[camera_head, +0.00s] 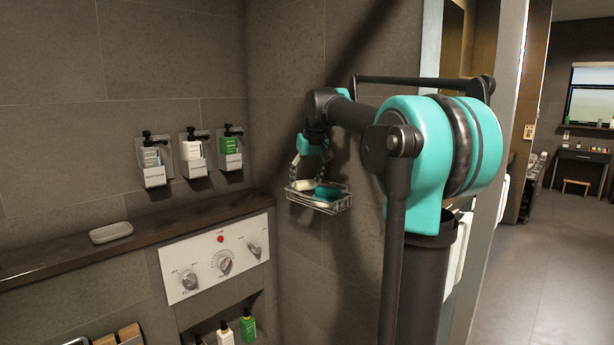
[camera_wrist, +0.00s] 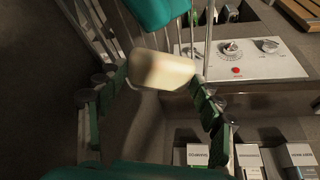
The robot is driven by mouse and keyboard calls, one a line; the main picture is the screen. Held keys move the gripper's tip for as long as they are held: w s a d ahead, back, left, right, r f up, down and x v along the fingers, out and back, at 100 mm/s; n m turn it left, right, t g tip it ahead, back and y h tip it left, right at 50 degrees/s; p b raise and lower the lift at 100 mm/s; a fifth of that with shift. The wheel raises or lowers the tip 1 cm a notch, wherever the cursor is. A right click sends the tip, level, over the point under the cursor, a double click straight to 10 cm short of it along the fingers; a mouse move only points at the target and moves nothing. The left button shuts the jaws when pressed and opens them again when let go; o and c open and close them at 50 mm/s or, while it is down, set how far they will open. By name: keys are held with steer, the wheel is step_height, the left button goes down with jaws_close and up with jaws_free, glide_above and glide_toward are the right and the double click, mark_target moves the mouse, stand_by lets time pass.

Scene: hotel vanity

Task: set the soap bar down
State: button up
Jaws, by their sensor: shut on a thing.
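A cream soap bar (camera_head: 303,185) is at the wire basket (camera_head: 334,207) on the wall, at its left part. It also shows in the wrist view (camera_wrist: 162,70), between the two green fingers of my gripper (camera_wrist: 161,84). In the head view my gripper (camera_head: 309,176) reaches down over the basket and is shut on the soap bar. A teal item (camera_head: 327,191) lies in the basket beside the soap; it also shows at the top of the wrist view (camera_wrist: 158,12). I cannot tell whether the soap touches the basket floor.
An empty-looking pale soap dish (camera_head: 111,232) stands on the dark ledge (camera_head: 165,226) at left. Several dispensers (camera_head: 193,157) hang above the ledge. A white control panel (camera_head: 215,262) with knobs is below it. Bottles (camera_head: 247,325) stand in a niche underneath.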

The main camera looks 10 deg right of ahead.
steer(key=shift+f, duration=0.6)
steer(key=o, duration=1.3)
steer(key=v, duration=1.3)
steer(key=shift+a+r, duration=0.15)
steer(key=shift+w, duration=0.15)
